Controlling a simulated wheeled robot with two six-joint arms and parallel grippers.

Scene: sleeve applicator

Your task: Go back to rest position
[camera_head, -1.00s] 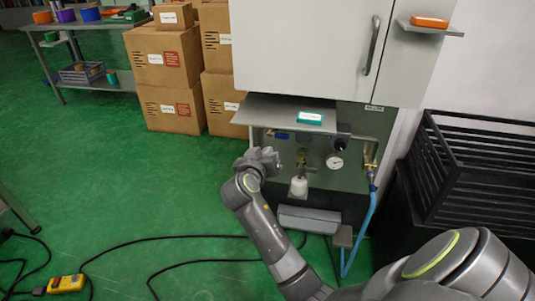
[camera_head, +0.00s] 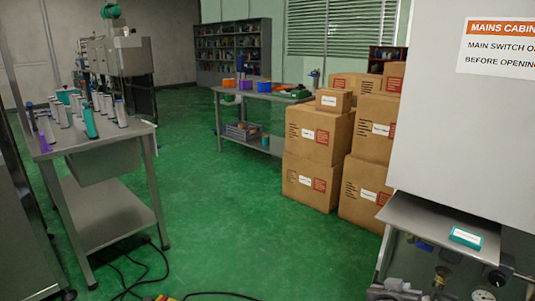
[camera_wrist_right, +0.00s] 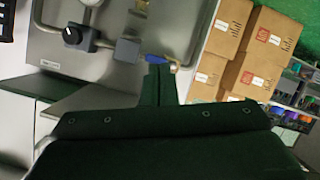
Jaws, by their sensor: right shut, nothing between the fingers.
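My right gripper (camera_head: 398,289) shows at the bottom edge of the head view, in front of the metal panel under the white cabinet. In the wrist view its fingers (camera_wrist_right: 158,82) are together and empty, pointing at the grey panel (camera_wrist_right: 180,18) with a black knob (camera_wrist_right: 72,35) and a blue-handled fitting (camera_wrist_right: 158,59). I cannot tell how close the fingertips are to that fitting. Most of my right arm is below the head view. My left gripper is not in view.
The white cabinet (camera_head: 455,120) and the metal shelf (camera_head: 415,212) with a teal-and-white box (camera_head: 466,237) stand at the right. Stacked cartons (camera_head: 318,150) are left of them. A steel table (camera_head: 120,137) is at the left. The green floor (camera_head: 225,205) between is clear, with black cables (camera_head: 140,270) at the front.

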